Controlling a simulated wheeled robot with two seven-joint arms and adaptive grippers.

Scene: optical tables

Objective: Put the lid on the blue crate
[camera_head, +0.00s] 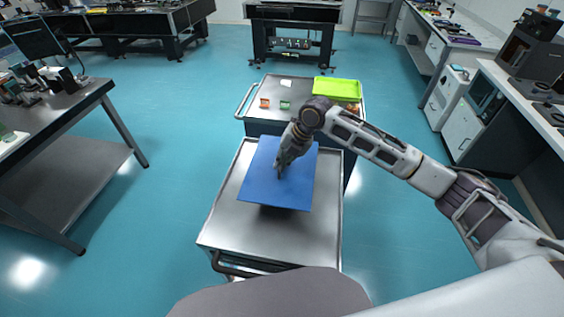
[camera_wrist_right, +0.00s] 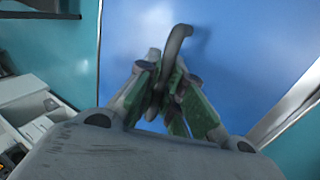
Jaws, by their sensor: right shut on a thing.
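The blue lid (camera_head: 293,185) is a flat square panel over the top of the metal cart in front of me. My right gripper (camera_head: 281,168) is at the middle of the lid. In the right wrist view, the green-padded fingers of this gripper (camera_wrist_right: 172,100) are shut on the lid's dark curved handle (camera_wrist_right: 180,40), with the blue lid surface (camera_wrist_right: 240,50) behind. A dark shadow shows under the lid's near edge. No blue crate can be made out; the lid would hide anything beneath it. My left gripper is not in view.
The steel cart top (camera_head: 255,232) is bare in front of the lid. A second cart (camera_head: 305,98) behind it holds a green tray (camera_head: 338,88) and small orange and green items. A dark table (camera_head: 70,110) stands left; benches line the right.

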